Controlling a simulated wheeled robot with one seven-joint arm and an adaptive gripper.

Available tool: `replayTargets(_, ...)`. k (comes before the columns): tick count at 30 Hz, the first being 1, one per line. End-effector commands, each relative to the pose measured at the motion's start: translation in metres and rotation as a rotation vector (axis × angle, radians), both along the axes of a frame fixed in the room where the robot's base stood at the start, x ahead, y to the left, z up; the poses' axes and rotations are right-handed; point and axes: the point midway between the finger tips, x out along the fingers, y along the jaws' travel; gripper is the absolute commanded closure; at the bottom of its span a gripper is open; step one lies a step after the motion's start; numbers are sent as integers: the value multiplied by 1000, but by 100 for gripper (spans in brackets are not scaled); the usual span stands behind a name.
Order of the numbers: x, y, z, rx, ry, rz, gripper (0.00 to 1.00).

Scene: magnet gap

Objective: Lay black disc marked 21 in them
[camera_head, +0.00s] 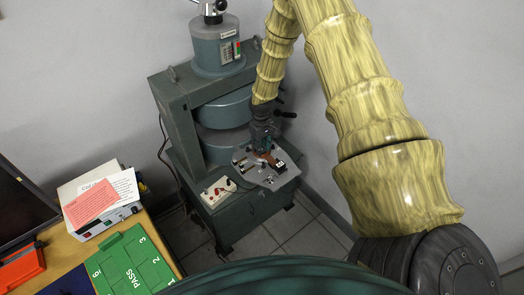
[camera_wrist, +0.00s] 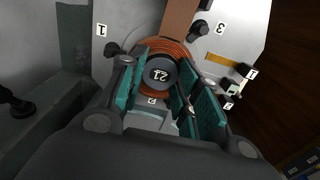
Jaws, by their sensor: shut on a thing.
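The black disc marked 21 (camera_wrist: 160,74) shows in the wrist view between the teal-padded fingers of my gripper (camera_wrist: 163,68), which is shut on it. Its marked face is toward the camera. A copper-coloured ring (camera_wrist: 178,50) shows around and behind the disc; I cannot tell whether the disc is inside it or above it. A brown strip (camera_wrist: 180,18) runs from the ring to the top of the picture. In the head view, my gripper (camera_head: 264,142) is over the metal plate (camera_head: 284,177) at the front of the green magnet machine; the disc is too small to make out there.
Labels 1 (camera_wrist: 101,29) and 3 (camera_wrist: 220,28) are on the plate, with dark knobs (camera_wrist: 198,31) and small terminals nearby. A white switch box (camera_head: 218,192) stands left of the plate. The desk at lower left holds a green PASS board (camera_head: 130,265) and an instrument box (camera_head: 105,222).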

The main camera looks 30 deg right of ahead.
Motion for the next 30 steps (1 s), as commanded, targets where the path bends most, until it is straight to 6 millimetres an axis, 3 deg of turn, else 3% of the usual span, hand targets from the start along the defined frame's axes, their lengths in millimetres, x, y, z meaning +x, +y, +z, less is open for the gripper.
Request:
replayTargets(24,0,0,48,0,-1,0,88)
replayTargets(30,0,0,50,0,0,0,88)
